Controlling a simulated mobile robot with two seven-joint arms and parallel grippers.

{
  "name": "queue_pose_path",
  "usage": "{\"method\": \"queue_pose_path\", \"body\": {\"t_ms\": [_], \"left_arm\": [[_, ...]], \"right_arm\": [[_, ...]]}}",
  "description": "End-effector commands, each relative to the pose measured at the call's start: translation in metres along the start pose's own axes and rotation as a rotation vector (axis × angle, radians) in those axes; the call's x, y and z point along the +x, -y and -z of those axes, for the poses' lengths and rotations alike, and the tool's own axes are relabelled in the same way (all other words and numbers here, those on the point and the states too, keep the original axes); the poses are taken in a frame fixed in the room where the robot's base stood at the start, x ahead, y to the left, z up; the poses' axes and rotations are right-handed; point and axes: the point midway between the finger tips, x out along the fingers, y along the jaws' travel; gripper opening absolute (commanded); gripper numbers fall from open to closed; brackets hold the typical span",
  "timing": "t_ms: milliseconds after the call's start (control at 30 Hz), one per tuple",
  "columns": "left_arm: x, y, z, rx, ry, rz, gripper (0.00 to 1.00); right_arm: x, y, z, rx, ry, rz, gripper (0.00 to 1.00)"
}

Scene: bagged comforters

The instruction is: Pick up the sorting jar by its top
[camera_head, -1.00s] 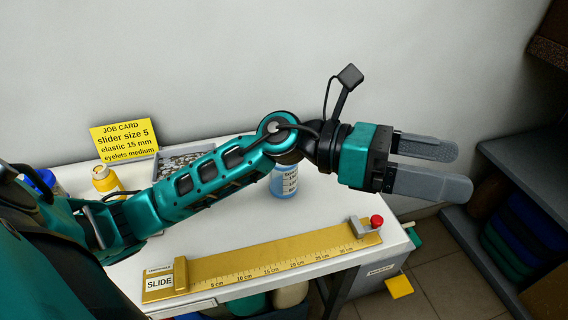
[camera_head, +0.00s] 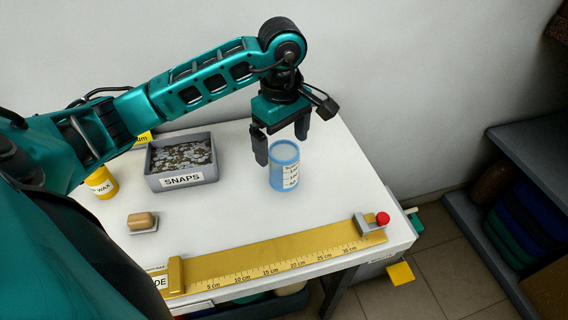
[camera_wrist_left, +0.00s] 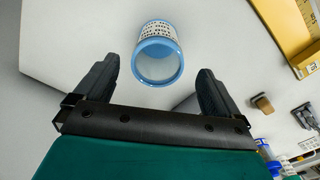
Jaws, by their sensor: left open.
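The sorting jar is a blue, see-through cylinder (camera_head: 285,172) with a white printed label. It stands upright on the white table right of the snaps tray. In the left wrist view the jar (camera_wrist_left: 158,50) shows its round rim toward the camera, ahead of and between the fingers. My left gripper (camera_head: 281,145) points down with its fingers apart, above and just behind the jar. In the wrist view the left gripper (camera_wrist_left: 158,88) is empty, and neither finger appears to touch the jar. My right gripper is not in view.
A grey tray labelled SNAPS (camera_head: 181,181) is left of the jar. A yellow wax pot (camera_head: 101,183) and a small wooden-handled block (camera_head: 142,222) are further left. A brass slide ruler (camera_head: 270,257) runs along the table's front edge. The table (camera_head: 345,185) is bare right of the jar.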

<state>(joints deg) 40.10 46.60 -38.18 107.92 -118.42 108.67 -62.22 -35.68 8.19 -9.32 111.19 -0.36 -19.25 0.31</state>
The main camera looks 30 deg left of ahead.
Motion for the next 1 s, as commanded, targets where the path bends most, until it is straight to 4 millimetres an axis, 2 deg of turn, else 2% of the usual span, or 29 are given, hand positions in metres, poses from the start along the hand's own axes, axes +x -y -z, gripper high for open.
{"method": "queue_pose_path", "body": {"t_ms": [100, 367, 600, 900, 1000], "left_arm": [[0.02, 0.0, -0.001, 0.0, 0.003, 0.002, 0.97], [0.041, -0.001, -0.002, 0.0, 0.005, 0.001, 0.97], [0.076, -0.003, -0.002, -0.001, 0.005, 0.0, 0.97], [0.082, -0.003, -0.001, 0.001, 0.003, -0.003, 0.97], [0.082, -0.003, -0.001, 0.001, 0.003, -0.003, 0.89]], "right_arm": [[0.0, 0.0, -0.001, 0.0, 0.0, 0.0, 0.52], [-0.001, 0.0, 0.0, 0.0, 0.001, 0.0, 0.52], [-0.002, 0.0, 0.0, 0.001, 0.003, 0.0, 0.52], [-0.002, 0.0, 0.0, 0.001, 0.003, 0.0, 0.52], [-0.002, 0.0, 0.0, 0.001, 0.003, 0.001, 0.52]]}}
